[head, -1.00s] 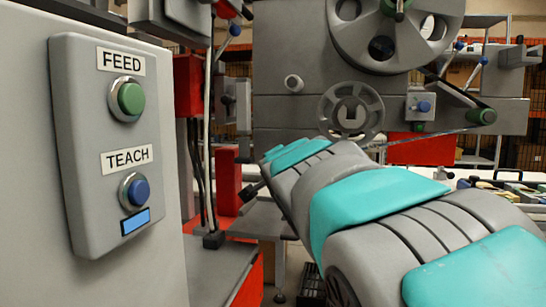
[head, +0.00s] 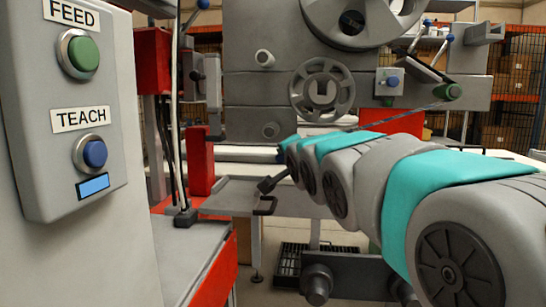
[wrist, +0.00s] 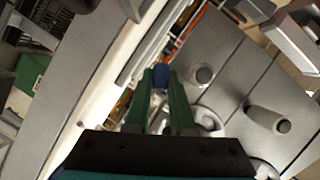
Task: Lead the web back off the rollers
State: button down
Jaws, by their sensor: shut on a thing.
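The grey tape machine shows in the head view, with a large reel (head: 368,28) at the top and a smaller spoked reel (head: 325,90) below. The web (head: 395,117) is a thin strip running from the green-ended roller (head: 447,91) down and left, until my arm hides it. Grey rollers (head: 264,58) stick out at left; in the wrist view, one roller (wrist: 203,75) is right of my fingers. My gripper (wrist: 161,82) has green fingers shut on a small blue piece (wrist: 161,75). I cannot tell whether it is the web's end. The head view does not show the fingertips clearly.
A grey control box (head: 70,110) with FEED and TEACH buttons stands close at left. A red post (head: 200,161) and a grey shelf (head: 235,197) stand behind it. Shelving lies beyond the machine. My arm fills the lower right.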

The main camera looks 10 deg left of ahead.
jog(key=d+r+p, duration=0.2)
jog(key=d+r, duration=0.1)
jog(key=d, duration=1)
jog(key=d+r+p, duration=0.1)
jog(key=d+r, duration=0.2)
jog(key=d, duration=1)
jog(key=d+r+p, duration=0.2)
jog(key=d+r, duration=0.1)
jog(key=d, duration=1)
jog(key=d+r+p, duration=0.5)
jog(key=r, duration=0.1)
jog(key=a+r+p, duration=0.3)
jog(key=a+r, duration=0.3)
jog(key=r, duration=0.2)
jog(key=shift+s+a+r+p, duration=0.25)
jog(key=shift+a+r+p, duration=0.05)
jog(key=shift+r, duration=0.05)
dwell(0.5)
dwell(0.4)
